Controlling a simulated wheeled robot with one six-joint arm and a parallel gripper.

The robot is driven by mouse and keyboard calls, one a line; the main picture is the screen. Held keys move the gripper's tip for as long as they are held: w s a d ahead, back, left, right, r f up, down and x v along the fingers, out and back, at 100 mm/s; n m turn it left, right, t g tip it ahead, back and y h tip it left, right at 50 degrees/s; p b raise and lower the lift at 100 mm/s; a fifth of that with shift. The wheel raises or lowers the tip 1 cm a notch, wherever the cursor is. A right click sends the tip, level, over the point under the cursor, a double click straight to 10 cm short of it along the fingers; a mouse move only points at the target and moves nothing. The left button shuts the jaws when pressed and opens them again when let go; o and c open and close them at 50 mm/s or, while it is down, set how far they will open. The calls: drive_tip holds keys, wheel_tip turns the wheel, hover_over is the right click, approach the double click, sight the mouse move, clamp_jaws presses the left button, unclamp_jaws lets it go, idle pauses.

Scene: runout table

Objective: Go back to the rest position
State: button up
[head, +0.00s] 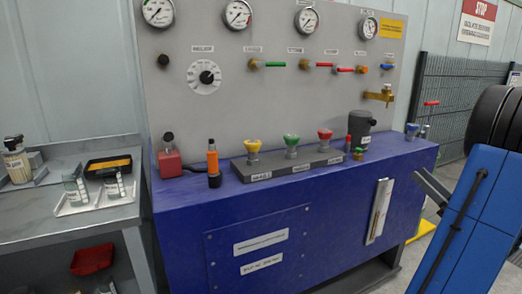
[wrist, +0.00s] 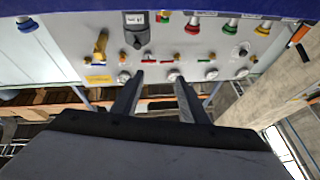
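My gripper (wrist: 158,77) shows in the wrist view with its two dark fingers apart and nothing between them. The wrist view is upside down, and the fingers point toward the grey gauge panel (wrist: 212,53), apart from it as far as I can tell. In the head view my blue arm (head: 470,215) stands at the right, in front of the right end of the blue bench. My gripper cannot be made out clearly there.
The blue bench (head: 350,170) carries a grey block with yellow, green and red knobs, a dark grey cylinder (head: 361,130) and an orange-black tool (head: 213,163). A side table (head: 60,225) with trays stands left. A mesh fence (head: 445,100) stands behind right.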

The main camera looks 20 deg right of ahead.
drive_tip(key=w+a+f+n+g+y, duration=0.1)
drive_tip(key=w+a+g+y, duration=0.3)
drive_tip(key=a, duration=0.8)
drive_tip(key=w+a+f+g+y, duration=0.1)
drive_tip(key=w+a+g+y, duration=0.3)
drive_tip(key=a, duration=0.7)
drive_tip(key=s+a+f+g, duration=0.25)
drive_tip(key=a+g, duration=0.45)
drive_tip(key=a, duration=0.7)
drive_tip(key=s+a+f+g+h, duration=0.5)
drive_tip(key=s+a+f+g, duration=0.15)
drive_tip(key=s+a, duration=0.3)
drive_tip(key=s+d+m+t+h, duration=0.1)
drive_tip(key=s+m+t+h, duration=0.1)
drive_tip(key=s+h, duration=0.4)
drive_tip(key=shift+f+t+h, duration=0.45)
drive_tip(key=shift+t+h, duration=0.3)
drive_tip(key=shift+h, duration=0.15)
